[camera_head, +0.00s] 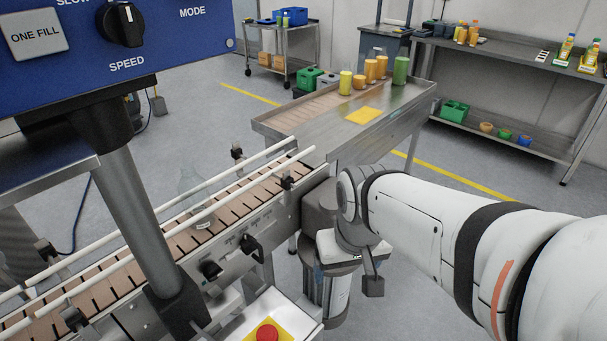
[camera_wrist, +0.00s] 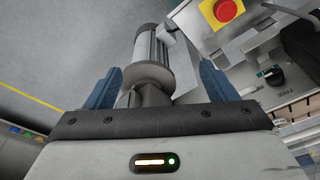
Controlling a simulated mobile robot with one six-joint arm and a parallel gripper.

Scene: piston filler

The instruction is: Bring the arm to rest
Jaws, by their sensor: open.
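My arm (camera_head: 430,225) reaches in from the right of the head view, bent down at the wrist beside the end of the conveyor. My gripper (camera_wrist: 161,68) shows in the wrist view with its two blue fingers apart and nothing held between them. A metal cylinder (camera_wrist: 150,50) appears beyond the fingers, in the gap between them; I cannot tell how far off it is. In the head view the fingers are largely hidden by the wrist.
The conveyor (camera_head: 245,192) and red stop button (camera_head: 267,333) lie left of my wrist. A clear bottle (camera_head: 190,185) seems to stand on the belt. The steel table (camera_head: 350,140) beyond carries orange, yellow and green containers. A shelf (camera_head: 510,65) stands right; grey floor lies between.

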